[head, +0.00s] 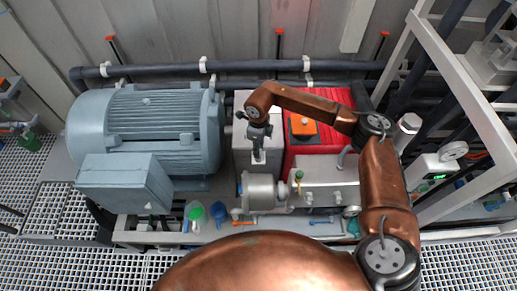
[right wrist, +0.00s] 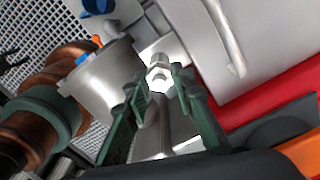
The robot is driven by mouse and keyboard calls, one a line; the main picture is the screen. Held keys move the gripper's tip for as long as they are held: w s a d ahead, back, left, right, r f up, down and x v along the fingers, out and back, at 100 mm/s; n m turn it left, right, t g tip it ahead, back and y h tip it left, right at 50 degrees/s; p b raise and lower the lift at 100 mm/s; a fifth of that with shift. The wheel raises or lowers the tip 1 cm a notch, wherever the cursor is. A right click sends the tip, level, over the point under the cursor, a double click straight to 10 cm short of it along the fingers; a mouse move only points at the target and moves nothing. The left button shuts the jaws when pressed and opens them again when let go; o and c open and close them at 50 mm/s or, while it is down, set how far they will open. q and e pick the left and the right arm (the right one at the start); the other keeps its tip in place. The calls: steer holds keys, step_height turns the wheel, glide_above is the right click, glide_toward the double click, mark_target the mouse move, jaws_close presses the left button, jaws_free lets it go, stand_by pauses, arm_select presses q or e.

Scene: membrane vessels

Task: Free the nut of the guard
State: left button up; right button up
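A bright metal nut (right wrist: 159,76) shows in the right wrist view, between the two dark green fingers of my right gripper (right wrist: 160,86). The fingers are spread, one on each side of the nut, with visible space between them. I cannot tell whether either finger touches it. A grey box-like cover (head: 243,149), which looks like the guard, stands between the motor and the red block in the head view. In that view my right gripper (head: 258,144) points down over this cover, and the nut is hidden or too small to make out. My left gripper is not in view.
A large blue-grey motor (head: 150,125) stands left of the cover. A silver cylinder (head: 260,191) sits in front. Loose tools, including a blue wrench (head: 325,222), lie on the front ledge.

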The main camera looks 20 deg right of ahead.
steer(key=o, duration=0.4)
steer(key=shift+c, duration=0.2)
step_height(320, 180, up, 12)
stand_by(0.4)
stand_by(0.3)
